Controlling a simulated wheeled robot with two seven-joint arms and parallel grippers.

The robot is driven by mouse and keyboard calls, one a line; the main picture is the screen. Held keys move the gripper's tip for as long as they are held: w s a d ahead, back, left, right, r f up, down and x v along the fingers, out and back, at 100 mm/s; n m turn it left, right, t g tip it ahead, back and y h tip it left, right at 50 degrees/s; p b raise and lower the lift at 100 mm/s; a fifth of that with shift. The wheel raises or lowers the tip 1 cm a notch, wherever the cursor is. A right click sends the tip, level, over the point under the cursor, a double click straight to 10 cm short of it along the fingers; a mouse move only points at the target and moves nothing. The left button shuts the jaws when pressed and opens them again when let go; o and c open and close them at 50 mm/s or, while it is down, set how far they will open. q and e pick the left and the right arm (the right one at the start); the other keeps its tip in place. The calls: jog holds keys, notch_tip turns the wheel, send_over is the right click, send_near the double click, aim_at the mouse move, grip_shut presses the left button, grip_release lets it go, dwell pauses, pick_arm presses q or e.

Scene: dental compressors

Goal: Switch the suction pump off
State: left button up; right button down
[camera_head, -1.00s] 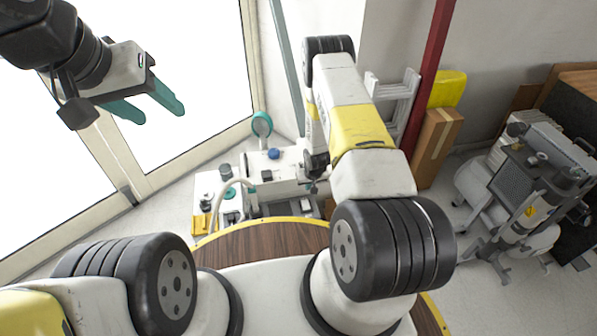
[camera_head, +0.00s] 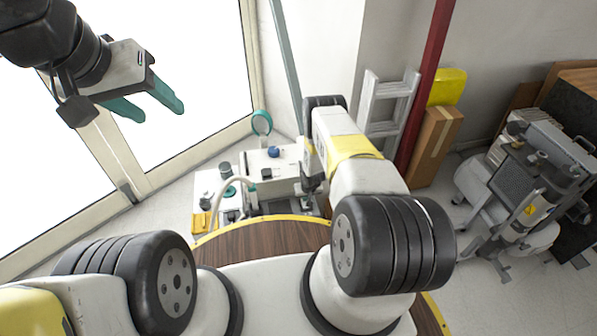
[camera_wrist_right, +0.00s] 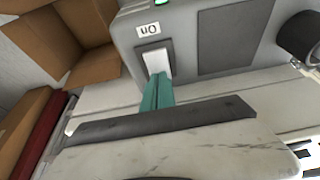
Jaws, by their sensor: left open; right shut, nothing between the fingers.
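In the right wrist view a grey housing (camera_wrist_right: 205,50) carries a pale switch (camera_wrist_right: 156,62) in a dark frame. Above the switch is a white label (camera_wrist_right: 148,30) that appears to read "on" upside down. A green light (camera_wrist_right: 161,2) shows at the top edge. My right gripper (camera_wrist_right: 157,80) is shut and empty, its teal fingertips at the near end of the switch; I cannot tell if they touch. In the head view my right gripper (camera_head: 312,186) is small and partly hidden over the white equipment (camera_head: 268,170). My left gripper (camera_head: 153,105) is open and empty, high at the left.
A grey ladder (camera_head: 385,105), a cardboard box (camera_head: 436,145) and a red post (camera_head: 425,85) stand right of my right arm. An open carton (camera_wrist_right: 70,45) lies beside the grey housing.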

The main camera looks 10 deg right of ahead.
jog(key=shift+f, duration=0.3)
dwell(0.4)
jog(key=shift+s, duration=0.85)
